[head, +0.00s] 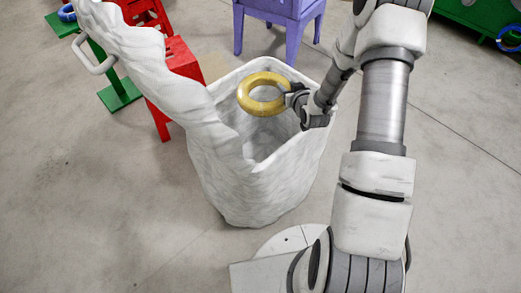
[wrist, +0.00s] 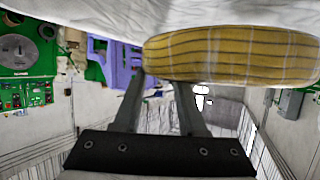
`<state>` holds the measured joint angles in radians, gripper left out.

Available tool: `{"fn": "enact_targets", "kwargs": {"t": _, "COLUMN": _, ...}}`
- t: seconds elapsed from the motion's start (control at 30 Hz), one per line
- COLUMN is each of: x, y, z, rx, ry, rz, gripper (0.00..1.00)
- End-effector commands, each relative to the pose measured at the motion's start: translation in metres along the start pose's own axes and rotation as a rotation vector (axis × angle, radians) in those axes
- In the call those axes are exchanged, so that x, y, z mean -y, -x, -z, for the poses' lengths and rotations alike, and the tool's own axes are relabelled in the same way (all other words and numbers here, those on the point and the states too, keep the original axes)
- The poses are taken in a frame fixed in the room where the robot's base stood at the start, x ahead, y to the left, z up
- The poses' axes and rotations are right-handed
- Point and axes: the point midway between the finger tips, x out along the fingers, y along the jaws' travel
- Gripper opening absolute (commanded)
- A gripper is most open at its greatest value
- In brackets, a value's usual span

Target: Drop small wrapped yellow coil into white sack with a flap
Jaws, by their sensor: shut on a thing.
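The small wrapped yellow coil (head: 262,107) is a ring held in my gripper (head: 291,99). In the head view it appears over the mouth of the white sack (head: 240,185), within the outline of the rim. The sack stands upright and open, its long flap (head: 165,65) raised toward the upper left. In the wrist view my gripper's fingers (wrist: 160,88) meet the side of the coil (wrist: 235,55), which shows dark bands. White sack material (wrist: 200,14) fills the top of that view. The coil's exact height relative to the rim is hard to tell.
A red chair-like stand (head: 180,65) and a green stand (head: 118,92) are behind the sack at left. A purple piece of furniture (head: 280,12) is behind it. A blue coil (head: 510,40) hangs at the far right.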

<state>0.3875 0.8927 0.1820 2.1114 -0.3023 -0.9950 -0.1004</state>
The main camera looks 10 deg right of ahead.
Motion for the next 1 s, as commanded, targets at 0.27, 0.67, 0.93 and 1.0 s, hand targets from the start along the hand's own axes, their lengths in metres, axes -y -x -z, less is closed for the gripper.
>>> {"fn": "enact_targets", "kwargs": {"t": 0.27, "x": 0.000, "y": -0.011, "z": -0.024, "rx": -0.005, "ry": -0.002, "rz": 0.000, "gripper": 0.00}}
{"fn": "enact_targets", "kwargs": {"t": 0.67, "x": 0.000, "y": -0.011, "z": -0.025, "rx": -0.005, "ry": -0.001, "rz": -0.001, "gripper": 0.59}}
{"fn": "enact_targets", "kwargs": {"t": 0.93, "x": 0.000, "y": -0.011, "z": -0.027, "rx": -0.002, "ry": -0.001, "rz": 0.000, "gripper": 0.76}}
{"fn": "enact_targets", "kwargs": {"t": 1.0, "x": 0.000, "y": -0.011, "z": -0.029, "rx": 0.003, "ry": 0.000, "rz": 0.000, "gripper": 0.76}}
